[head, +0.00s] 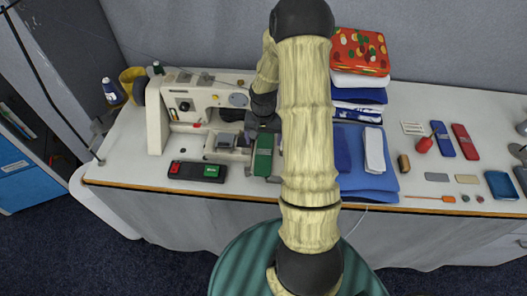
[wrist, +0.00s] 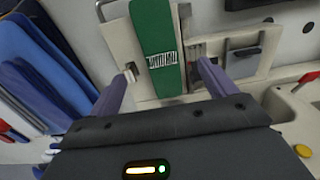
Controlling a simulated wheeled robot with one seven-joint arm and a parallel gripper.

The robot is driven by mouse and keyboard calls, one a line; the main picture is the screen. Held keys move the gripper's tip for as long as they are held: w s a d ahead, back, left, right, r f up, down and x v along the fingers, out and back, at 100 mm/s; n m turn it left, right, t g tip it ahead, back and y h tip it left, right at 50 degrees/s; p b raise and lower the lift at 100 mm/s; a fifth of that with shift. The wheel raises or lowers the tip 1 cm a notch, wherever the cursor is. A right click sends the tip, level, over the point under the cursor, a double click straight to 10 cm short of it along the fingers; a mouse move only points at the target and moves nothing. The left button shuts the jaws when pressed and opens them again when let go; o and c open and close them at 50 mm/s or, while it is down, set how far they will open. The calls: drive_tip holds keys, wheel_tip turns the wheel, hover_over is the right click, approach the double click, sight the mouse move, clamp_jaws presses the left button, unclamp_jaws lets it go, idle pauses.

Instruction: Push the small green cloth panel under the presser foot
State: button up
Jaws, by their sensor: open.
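The small green cloth panel (head: 263,160) lies on the pale bed at the right end of the white sewing machine (head: 157,118). My gripper (wrist: 166,68) is open, with one purple finger on each side of the panel's near end. The fingers look apart from the panel; I cannot tell if they touch the bed. In the head view my arm partly covers the gripper (head: 264,133). I cannot make out the presser foot clearly.
A black control box (head: 196,172) with red and green buttons sits in front of the machine. Folded blue cloths (head: 366,185) and a stack with a red patterned cloth (head: 360,52) stand to the right. Small tools and blocks lie farther right, near the table's front edge (head: 430,211).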

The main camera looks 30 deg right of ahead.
sight(264, 156)
wheel_tip(264, 156, down, 8)
drive_tip(key=shift+f+p, duration=0.25)
drive_tip(key=shift+p, duration=0.35)
drive_tip(key=c, duration=1.1)
